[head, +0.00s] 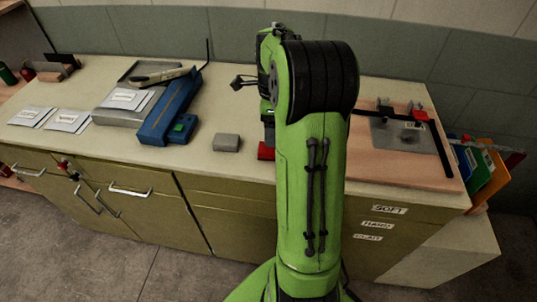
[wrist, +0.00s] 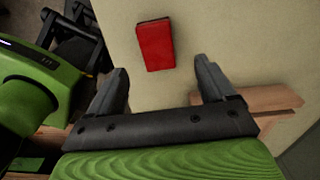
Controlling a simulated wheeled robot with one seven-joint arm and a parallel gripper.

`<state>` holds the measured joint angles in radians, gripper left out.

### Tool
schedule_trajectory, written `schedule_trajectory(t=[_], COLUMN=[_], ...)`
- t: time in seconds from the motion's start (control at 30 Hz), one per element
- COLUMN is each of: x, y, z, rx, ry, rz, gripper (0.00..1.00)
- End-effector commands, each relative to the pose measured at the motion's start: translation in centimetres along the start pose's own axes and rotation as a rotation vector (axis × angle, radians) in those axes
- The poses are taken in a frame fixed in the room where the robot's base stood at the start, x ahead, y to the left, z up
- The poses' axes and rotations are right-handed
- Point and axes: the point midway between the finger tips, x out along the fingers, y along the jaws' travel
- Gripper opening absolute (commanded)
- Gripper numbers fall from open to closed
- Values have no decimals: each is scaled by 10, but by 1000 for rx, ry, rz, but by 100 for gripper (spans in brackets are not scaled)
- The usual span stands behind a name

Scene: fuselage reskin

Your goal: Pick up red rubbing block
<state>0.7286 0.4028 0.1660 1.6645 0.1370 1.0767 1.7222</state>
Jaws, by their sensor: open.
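The red rubbing block (wrist: 155,45) lies on the bench top in the wrist view, ahead of my gripper (wrist: 159,75) and roughly between the lines of its two fingers. The fingers are apart and empty, and do not touch the block. In the head view a small part of the red block (head: 266,151) shows at the left edge of my green arm, which hides the rest. My gripper is mostly hidden behind my arm in the head view.
A grey block (head: 226,142) sits left of the red one. A blue tool (head: 170,108), a metal tray (head: 122,115) and white packets (head: 69,121) lie farther left. A wooden board (head: 385,165) with a metal sheet and red-topped clamp (head: 421,116) is at right.

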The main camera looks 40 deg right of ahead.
Motion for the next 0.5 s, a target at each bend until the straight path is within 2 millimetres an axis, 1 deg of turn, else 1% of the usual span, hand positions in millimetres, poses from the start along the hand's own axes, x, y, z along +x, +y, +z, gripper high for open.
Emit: schedule_trajectory(t=[0.03, 0.23, 0.4, 0.5], x=[14, 38, 71, 80], y=[0, 2, 5, 4], z=[0, 0, 1, 1], rx=[0, -2, -3, -3], ry=[0, 0, 0, 0], rz=[3, 1, 3, 0], gripper=[83, 83, 83, 83])
